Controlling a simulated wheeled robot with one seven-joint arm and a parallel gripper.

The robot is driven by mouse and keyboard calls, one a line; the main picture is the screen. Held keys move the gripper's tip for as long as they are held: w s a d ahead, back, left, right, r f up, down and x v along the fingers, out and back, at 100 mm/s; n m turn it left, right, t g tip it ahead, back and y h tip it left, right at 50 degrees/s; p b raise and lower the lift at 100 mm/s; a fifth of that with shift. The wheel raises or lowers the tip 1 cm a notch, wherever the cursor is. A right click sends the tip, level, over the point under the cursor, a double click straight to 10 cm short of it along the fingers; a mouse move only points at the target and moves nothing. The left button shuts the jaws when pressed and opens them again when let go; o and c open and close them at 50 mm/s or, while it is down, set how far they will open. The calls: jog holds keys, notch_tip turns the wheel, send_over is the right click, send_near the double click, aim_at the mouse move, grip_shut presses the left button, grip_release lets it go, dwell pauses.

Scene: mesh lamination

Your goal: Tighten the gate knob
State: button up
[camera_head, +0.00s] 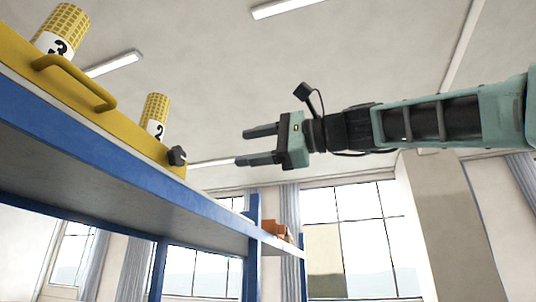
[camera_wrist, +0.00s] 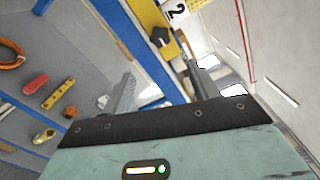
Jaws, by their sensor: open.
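The gate knob (camera_head: 177,155) is a small black knob at the right end of the yellow gate (camera_head: 110,122) in the head view. In the wrist view the dark knob (camera_wrist: 160,36) shows on the yellow gate (camera_wrist: 147,14), ahead of and between my fingers. My gripper (camera_head: 242,146) is open and empty, to the right of the knob and apart from it, with its fingers pointing left towards it. The two spread fingers also show in the wrist view (camera_wrist: 160,70). How tight the knob is cannot be seen.
The gate has a yellow handle (camera_head: 75,82) and runs along a blue shelf (camera_head: 110,155). Yellow mesh rolls labelled 3 (camera_head: 62,28) and 2 (camera_head: 155,112) stand behind it. In the wrist view, several tools, including a red one (camera_wrist: 36,84), lie left. Space around my gripper looks clear.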

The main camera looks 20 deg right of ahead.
jog(key=shift+v, duration=1.55)
jog(key=a+f+n+g+h, duration=0.2)
jog(key=a+f, duration=0.1)
jog(key=f, duration=0.9)
jog(key=a+f+n+g+h, duration=0.2)
jog(key=a+f+n, duration=0.1)
jog(key=f, duration=1)
jog(key=a+f+n+g+h, duration=0.2)
jog(key=a+f, duration=0.1)
jog(key=f, duration=0.9)
jog(key=s+d+f+n+g+h, duration=0.2)
jog(key=s+f+n, duration=0.4)
jog(key=s+f, duration=0.3)
jog(key=s+d+f+n+g+h, duration=0.3)
jog(key=s+f, duration=0.7)
jog(key=f, duration=0.7)
jog(key=d+n+h, duration=0.2)
jog(key=n, duration=0.1)
jog(key=shift+f+h, duration=0.3)
jog(key=shift+f, duration=0.1)
jog(key=shift+d, duration=0.1)
